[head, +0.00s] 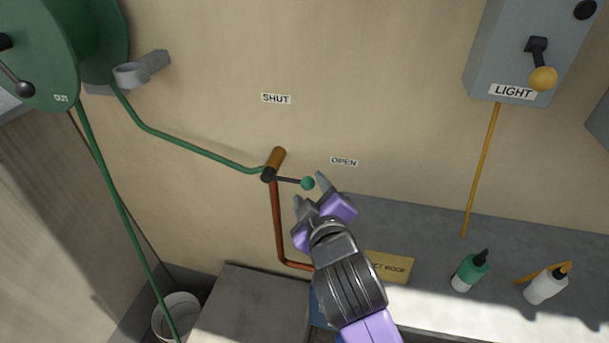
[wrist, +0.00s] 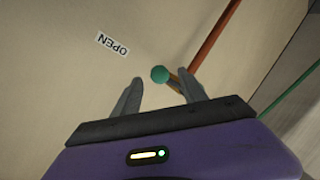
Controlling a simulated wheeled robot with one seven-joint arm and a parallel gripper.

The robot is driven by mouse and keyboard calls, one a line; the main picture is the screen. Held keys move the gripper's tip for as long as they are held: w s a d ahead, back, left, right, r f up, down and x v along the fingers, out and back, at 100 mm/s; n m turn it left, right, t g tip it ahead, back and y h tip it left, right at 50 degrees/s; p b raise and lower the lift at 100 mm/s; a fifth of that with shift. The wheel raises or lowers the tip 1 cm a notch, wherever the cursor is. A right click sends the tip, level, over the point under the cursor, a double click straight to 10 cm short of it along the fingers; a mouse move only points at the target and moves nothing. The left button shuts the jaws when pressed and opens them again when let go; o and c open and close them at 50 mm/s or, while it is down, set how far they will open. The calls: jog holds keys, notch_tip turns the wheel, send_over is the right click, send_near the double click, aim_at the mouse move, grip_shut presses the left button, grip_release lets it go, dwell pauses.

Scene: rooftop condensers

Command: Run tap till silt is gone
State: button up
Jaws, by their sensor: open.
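The tap (head: 277,160) is a copper fitting on the wall with a dark lever ending in a green knob (head: 307,183). The lever points right, toward the side of the OPEN label (head: 343,161); the SHUT label (head: 276,99) is above the tap. A green hose (head: 190,151) and a copper pipe (head: 277,222) join at the tap. My gripper (head: 309,190) is open, its fingertips close to the knob. In the wrist view the knob (wrist: 160,74) shows between the two fingers (wrist: 162,90); I cannot tell whether they touch it. No water or silt is visible.
A green hose reel (head: 40,55) is at upper left and a white bucket (head: 176,316) at lower left. A grey LIGHT box (head: 522,60) hangs upper right.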

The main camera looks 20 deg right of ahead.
aim_at(288, 179)
jog(key=x, duration=0.7)
jog(key=shift+w, duration=0.15)
grip_shut()
dwell(1.2)
